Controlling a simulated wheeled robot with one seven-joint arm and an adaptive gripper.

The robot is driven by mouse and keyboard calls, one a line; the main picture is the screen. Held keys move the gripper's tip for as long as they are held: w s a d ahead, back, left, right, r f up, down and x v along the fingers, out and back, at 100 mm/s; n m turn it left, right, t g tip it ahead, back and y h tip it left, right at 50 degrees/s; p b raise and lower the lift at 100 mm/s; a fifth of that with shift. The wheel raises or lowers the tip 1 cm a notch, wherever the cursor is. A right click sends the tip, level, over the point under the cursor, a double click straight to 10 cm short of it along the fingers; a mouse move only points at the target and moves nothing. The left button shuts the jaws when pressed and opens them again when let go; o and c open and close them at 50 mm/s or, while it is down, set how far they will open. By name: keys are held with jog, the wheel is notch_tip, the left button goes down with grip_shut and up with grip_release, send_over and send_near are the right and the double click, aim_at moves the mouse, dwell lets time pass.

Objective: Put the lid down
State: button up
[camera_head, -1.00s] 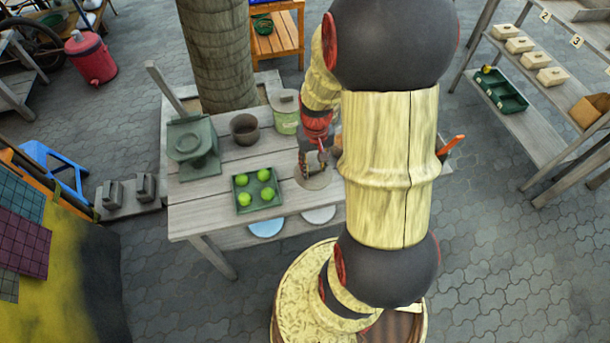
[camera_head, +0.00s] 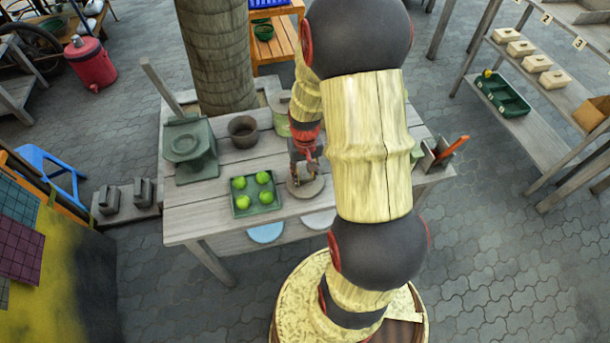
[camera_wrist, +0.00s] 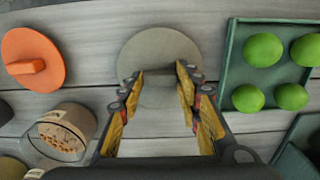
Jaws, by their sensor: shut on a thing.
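A round grey-beige lid (camera_head: 308,188) is at the table's front part, right of the green tray. It also shows in the wrist view (camera_wrist: 150,45) as a disc under my fingertips. My gripper (camera_wrist: 160,80) points down at it and is shut on its middle; the grip point is partly hidden by the fingers. My gripper also shows in the head view (camera_head: 304,165). I cannot tell whether the lid touches the tabletop. The green tray (camera_head: 235,213) holds several green fruits.
An orange lid (camera_wrist: 50,45) lies left of the held lid in the wrist view, with a clear jar (camera_wrist: 85,118) below it. A dark pot (camera_head: 242,130), a green canister (camera_head: 281,124) and a green scale (camera_head: 188,150) stand behind on the table (camera_head: 205,195).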

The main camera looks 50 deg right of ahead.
aim_at(304, 178)
jog(key=shift+f, duration=0.2)
jog(key=o, duration=1)
jog(key=shift+o, duration=0.2)
jog(key=shift+r, duration=0.15)
jog(key=w+a+r+n+t+p, duration=0.1)
jog(key=a+r+p, duration=0.15)
jog(key=r, duration=0.75)
jog(key=w+a+r+p, duration=0.15)
jog(key=a+r, duration=0.25)
jog(key=r, duration=0.6)
jog(key=s+a+r+n+t, duration=0.2)
jog(key=s+a+r, duration=0.3)
jog(key=a+r, duration=0.2)
jog(key=s+a+r+n+t, duration=0.2)
jog(key=s+a+r, duration=0.3)
jog(key=a+r, duration=0.3)
jog(key=shift+a+n+t, duration=0.3)
jog(key=shift+a+n, duration=0.3)
jog(key=shift+a, duration=0.05)
